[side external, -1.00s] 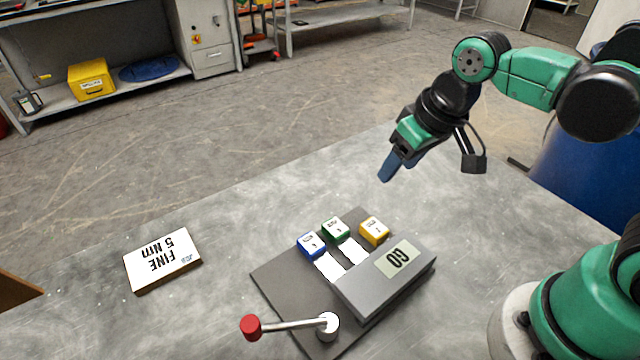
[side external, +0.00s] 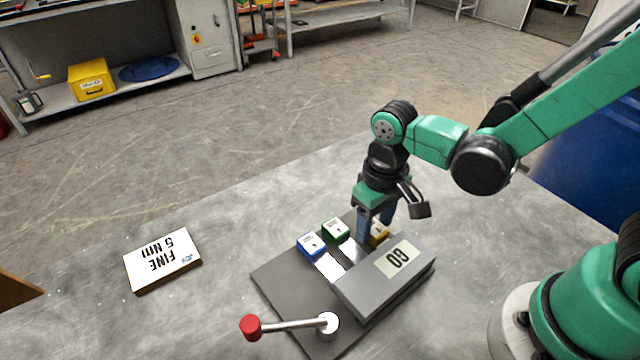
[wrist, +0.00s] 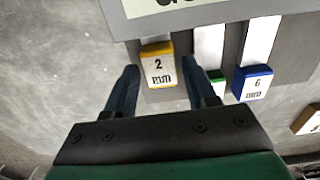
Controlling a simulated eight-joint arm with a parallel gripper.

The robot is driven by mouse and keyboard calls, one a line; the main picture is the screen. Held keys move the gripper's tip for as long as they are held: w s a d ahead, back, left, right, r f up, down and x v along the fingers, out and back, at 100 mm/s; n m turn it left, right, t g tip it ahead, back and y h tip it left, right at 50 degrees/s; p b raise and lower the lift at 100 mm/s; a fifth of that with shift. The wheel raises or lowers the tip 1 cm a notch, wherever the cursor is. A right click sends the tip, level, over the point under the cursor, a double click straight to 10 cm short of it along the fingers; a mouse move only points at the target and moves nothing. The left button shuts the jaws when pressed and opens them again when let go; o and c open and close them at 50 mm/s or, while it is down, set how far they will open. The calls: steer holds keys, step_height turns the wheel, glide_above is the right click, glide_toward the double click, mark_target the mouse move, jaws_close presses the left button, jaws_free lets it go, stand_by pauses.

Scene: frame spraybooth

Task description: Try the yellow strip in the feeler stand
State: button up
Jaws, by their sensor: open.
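The yellow strip's block (wrist: 157,64), marked 2, lies between the two open fingers of my gripper (wrist: 157,80) in the wrist view, with a gap at each side. In the side view the yellow block (side external: 379,233) is partly hidden behind my gripper (side external: 376,228). The feeler stand (side external: 385,285) is a grey housing marked GO on a dark base plate. A green block (side external: 335,229) and a blue block (side external: 311,245) sit on bright strips that run into the housing.
A lever with a red knob (side external: 251,327) stands at the front of the base plate. A white block marked FINE 5 Nm (side external: 162,261) lies to the left. The table between them is clear.

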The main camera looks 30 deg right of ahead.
steer(key=shift+f, duration=0.2)
jaws_close()
stand_by(1.4)
